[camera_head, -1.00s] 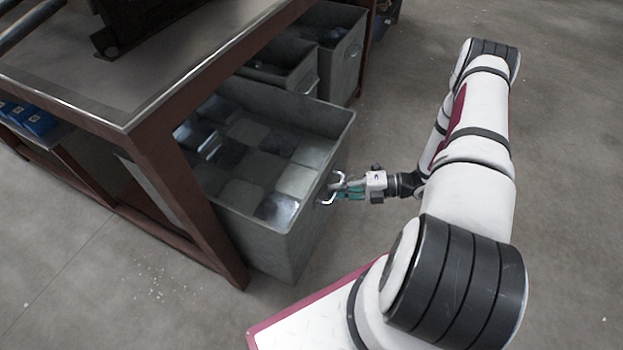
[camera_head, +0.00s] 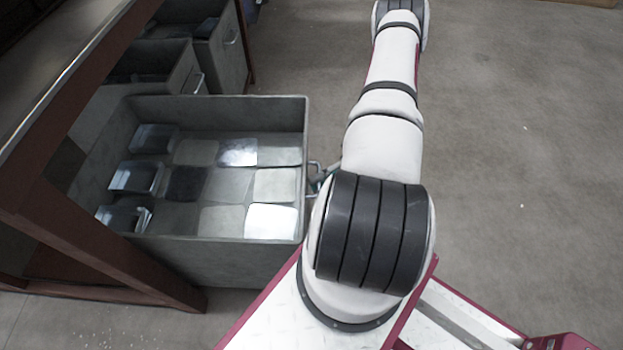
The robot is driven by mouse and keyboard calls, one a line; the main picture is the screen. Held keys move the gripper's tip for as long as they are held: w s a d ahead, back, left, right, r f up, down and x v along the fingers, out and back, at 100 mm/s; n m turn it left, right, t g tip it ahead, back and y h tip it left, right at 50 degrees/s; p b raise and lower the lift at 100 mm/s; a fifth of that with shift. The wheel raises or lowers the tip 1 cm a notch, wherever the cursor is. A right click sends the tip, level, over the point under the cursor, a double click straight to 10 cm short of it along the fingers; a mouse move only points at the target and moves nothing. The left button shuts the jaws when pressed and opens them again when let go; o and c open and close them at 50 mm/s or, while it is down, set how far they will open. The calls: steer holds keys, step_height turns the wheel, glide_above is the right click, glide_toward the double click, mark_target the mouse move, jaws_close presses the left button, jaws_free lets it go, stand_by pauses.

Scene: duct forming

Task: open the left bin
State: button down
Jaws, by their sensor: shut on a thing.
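The left bin (camera_head: 222,262) is a grey, open-topped metal bin at the left of the picture, nearest to me. It stands well out from under the workbench, and its inside shows, with flat square metal pieces (camera_head: 228,186) on its floor. Its handle (camera_head: 314,166) is on the right-hand front wall. My gripper (camera_head: 318,178) is at this handle and shut on it. Most of my gripper is hidden behind my own arm, so only a small part shows.
The brown-framed workbench (camera_head: 125,262) stands at the left, its leg close beside the bin. Two more grey bins, a middle one (camera_head: 183,75) and a far one (camera_head: 232,55), sit further back. The concrete floor to the right is clear.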

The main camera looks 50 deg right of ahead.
steer(key=shift+d, duration=0.1)
steer(key=c, duration=1.7)
jaws_free()
steer(key=v, duration=1.2)
